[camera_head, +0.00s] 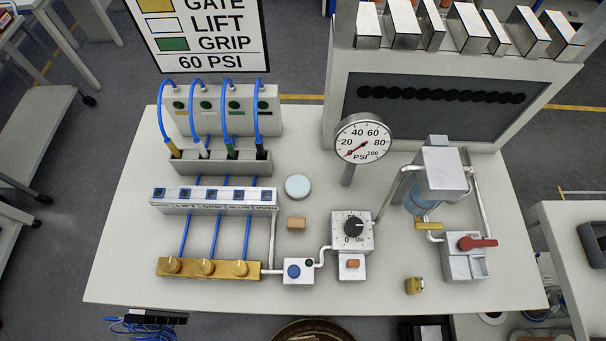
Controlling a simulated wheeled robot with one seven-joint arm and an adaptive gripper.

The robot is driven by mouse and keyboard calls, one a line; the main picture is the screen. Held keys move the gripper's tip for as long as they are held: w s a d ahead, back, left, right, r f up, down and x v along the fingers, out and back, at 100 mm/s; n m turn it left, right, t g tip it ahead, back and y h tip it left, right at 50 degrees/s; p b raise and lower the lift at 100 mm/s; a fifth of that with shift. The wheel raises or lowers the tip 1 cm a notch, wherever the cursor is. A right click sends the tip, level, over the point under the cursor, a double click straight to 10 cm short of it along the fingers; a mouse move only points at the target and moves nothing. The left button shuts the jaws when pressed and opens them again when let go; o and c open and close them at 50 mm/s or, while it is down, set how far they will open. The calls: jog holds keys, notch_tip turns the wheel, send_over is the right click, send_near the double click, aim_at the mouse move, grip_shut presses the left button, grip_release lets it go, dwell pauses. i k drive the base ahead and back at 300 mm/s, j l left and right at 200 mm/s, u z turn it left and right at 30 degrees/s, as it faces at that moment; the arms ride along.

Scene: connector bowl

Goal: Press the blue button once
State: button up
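The blue button (293,271) is round and sits on top of a small white box (299,280) near the front middle of the white table. A small dark green round spot (309,262) sits on the same box, right of the button. Nothing covers the button. Whether it is pressed in cannot be told. My gripper is not in view.
Left of the box is a brass block with knobs (208,269); right are a dial box (352,229), a gauge (363,138) and a red-handled valve (476,242). A tan block (297,223) and brass piece (414,285) lie loose. The front edge strip is mostly clear.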

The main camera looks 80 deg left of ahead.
aim_at(294, 271)
jog(key=u, duration=0.45)
jog(key=k+u, duration=0.1)
jog(key=u, duration=1.3)
jog(key=k+j+u, duration=0.1)
jog(key=u, duration=0.8)
